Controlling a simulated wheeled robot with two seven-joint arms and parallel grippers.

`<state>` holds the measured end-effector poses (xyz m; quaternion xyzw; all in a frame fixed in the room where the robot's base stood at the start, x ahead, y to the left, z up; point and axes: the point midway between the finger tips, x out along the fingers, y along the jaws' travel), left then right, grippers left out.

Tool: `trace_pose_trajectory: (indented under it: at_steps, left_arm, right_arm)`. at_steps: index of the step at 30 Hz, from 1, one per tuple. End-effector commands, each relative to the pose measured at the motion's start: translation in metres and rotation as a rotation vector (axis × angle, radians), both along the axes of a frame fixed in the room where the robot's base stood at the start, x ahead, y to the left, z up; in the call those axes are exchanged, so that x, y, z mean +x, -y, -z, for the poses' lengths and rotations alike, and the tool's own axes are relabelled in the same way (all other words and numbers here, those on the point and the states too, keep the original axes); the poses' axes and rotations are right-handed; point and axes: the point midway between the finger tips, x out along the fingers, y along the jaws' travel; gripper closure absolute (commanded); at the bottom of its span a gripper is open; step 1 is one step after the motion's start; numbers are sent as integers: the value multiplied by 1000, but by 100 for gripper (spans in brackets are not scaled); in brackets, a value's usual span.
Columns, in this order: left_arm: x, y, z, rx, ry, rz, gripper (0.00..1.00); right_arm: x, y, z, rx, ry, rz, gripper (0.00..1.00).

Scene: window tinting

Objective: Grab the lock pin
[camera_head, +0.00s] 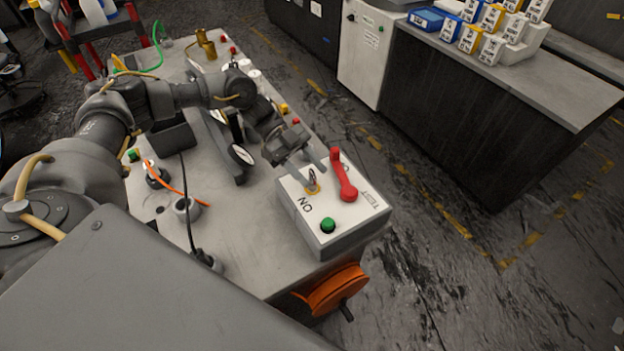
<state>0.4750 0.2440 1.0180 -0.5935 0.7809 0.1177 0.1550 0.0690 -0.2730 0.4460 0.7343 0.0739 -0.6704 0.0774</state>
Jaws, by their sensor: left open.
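A grey box (350,222) marked ON and TEST stands at the near right corner of the bench. A small metal piece (312,182) sits upright in a yellow-rimmed socket on its top; it looks like the lock pin. A red lever (346,188) is beside it on the right, and a green button (328,225) is in front. My left gripper (308,168) is open just behind and above the pin, its fingers pointing down towards it. Whether the fingers touch the pin or lever I cannot tell. My right gripper is not in view.
The grey bench (235,240) carries gauges, cables and several small knobs behind the box. An orange wheel (337,290) sticks out at its near end. A counter (520,85) with several labelled boxes stands at the upper right. The floor between is clear.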

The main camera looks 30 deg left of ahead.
Motion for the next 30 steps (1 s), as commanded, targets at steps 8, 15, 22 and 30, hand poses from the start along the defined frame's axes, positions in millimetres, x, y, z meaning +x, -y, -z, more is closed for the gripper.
trace_pose_trajectory:
  at_steps: [8,15,22,30]
  left_arm:
    - [-7,27,10,-1,-1,0,57]
    - [-7,28,12,0,-1,-1,58]
    - [-7,27,12,0,-1,-1,88]
    - [-7,27,11,0,0,-1,100]
  right_arm:
    - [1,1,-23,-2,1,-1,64]
    - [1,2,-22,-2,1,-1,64]
    - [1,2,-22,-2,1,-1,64]
    - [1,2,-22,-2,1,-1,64]
